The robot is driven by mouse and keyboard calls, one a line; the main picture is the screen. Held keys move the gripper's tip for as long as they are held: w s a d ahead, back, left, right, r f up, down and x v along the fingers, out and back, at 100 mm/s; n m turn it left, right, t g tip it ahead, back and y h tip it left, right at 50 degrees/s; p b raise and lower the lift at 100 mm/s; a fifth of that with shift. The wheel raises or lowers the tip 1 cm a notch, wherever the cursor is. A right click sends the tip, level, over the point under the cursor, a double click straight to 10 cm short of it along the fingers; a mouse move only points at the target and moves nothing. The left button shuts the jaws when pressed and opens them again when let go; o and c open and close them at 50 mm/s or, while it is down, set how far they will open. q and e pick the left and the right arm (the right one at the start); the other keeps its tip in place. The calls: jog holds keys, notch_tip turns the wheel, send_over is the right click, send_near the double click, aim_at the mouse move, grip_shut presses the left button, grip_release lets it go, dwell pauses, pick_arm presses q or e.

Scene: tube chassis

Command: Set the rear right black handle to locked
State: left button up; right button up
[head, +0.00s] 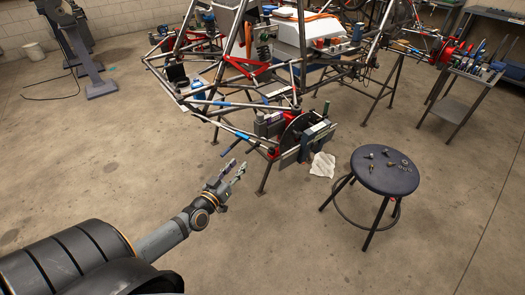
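The tube chassis (205,103) stands on legs across the top of the head view. Its nearest corner carries a wheel hub with a red part and a disc (293,135). A thin bar with a dark grip (228,153) sticks out from this corner toward the lower left. I cannot tell which part is the rear right black handle, or its setting. My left gripper (235,171) is below and left of that corner, with its fingers apart and nothing between them. It looks clear of the chassis. My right gripper is not in view.
A round black stool (384,172) with small metal parts on it stands at the right. A white cloth (322,165) lies near the hub. A grey tool cart (465,90) stands at the upper right. The floor left of my arm is clear.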

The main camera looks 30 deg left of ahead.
aim_at(251, 149)
pick_arm(q)
jog(key=w+b, duration=0.1)
jog(key=w, duration=0.2)
jog(key=w+b, duration=0.1)
jog(key=w, duration=0.2)
jog(key=w+b, duration=0.1)
jog(key=w, duration=0.2)
jog(key=shift+w+a, duration=0.25)
jog(key=shift+w, duration=0.4)
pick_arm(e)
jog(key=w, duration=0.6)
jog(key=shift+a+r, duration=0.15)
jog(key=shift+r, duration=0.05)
pick_arm(q)
grip_shut()
